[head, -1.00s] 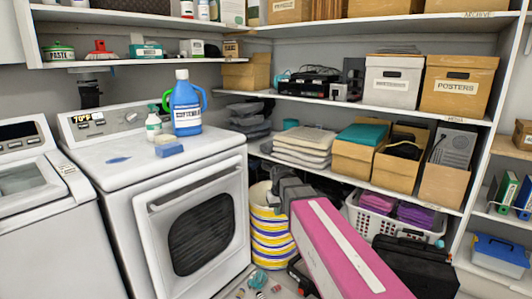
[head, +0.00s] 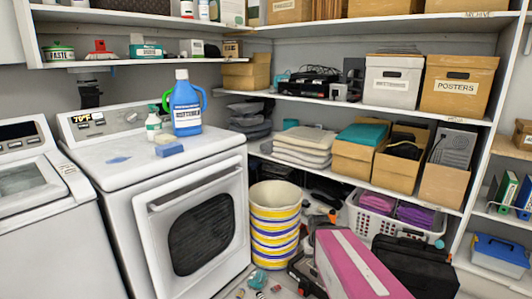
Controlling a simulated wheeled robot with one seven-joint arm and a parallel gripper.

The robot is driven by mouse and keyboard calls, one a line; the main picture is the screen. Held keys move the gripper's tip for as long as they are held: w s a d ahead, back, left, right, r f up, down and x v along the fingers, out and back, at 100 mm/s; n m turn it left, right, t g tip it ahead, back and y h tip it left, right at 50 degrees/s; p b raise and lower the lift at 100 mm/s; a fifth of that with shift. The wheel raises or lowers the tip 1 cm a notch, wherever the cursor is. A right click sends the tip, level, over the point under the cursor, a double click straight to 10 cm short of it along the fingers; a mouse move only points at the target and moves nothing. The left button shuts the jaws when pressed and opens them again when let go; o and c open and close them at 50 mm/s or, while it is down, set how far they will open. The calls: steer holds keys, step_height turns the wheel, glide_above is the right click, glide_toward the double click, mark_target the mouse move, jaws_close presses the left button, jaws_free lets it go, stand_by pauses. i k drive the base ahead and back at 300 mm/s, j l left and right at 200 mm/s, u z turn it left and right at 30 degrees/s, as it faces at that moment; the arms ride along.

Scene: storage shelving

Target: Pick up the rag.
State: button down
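I cannot tell for sure which thing is the rag. A small crumpled teal thing (head: 260,279), cloth-like, lies on the floor in front of the striped bucket, at the bottom of the head view. A flat blue patch (head: 118,159) lies on the white dryer's top; it may be a cloth or a stain.
A yellow, white and blue striped bucket (head: 274,225) stands beside the dryer (head: 195,205). A blue jug (head: 186,105) and blue sponge (head: 168,148) are on the dryer. A laundry basket (head: 398,224) and black case (head: 415,265) stand right. Small litter lies near the teal thing.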

mark_target(162, 139)
steer(key=j+u, duration=0.1)
steer(key=u, duration=0.7)
steer(key=j+u, duration=0.15)
steer(key=u, duration=0.25)
